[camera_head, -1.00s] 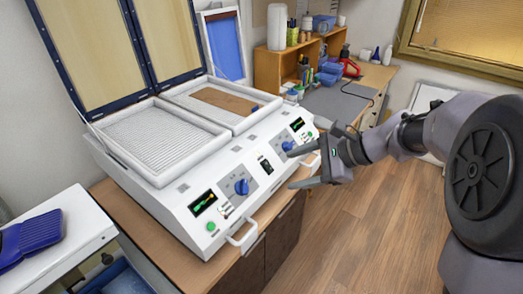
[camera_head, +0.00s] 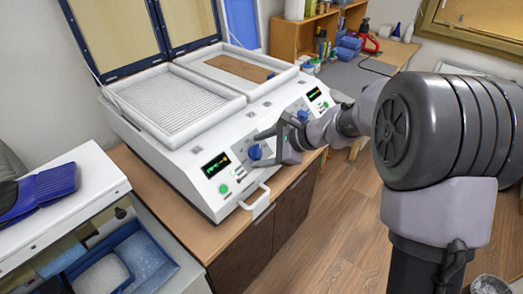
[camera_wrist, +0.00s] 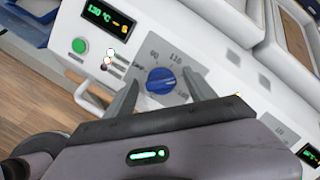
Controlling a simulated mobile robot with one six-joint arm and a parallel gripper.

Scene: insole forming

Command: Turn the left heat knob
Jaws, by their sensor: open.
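The left heat knob (camera_head: 255,152) is a round blue dial on the sloped front panel of the white forming machine (camera_head: 190,171). In the wrist view the knob (camera_wrist: 160,80) shows with temperature marks around it. My gripper (camera_head: 259,149) is open and empty at the panel. In the wrist view its two fingers (camera_wrist: 161,82) point toward the panel, one on each side of the knob. I cannot tell how much gap is left between the fingertips and the panel.
Left of the knob are a lit display (camera_wrist: 108,17) and a green button (camera_wrist: 80,46). A white handle (camera_head: 255,198) juts from the machine's front edge. A white bench (camera_head: 100,180) with a blue brush-like object (camera_head: 55,184) stands at left. The wooden floor at front is clear.

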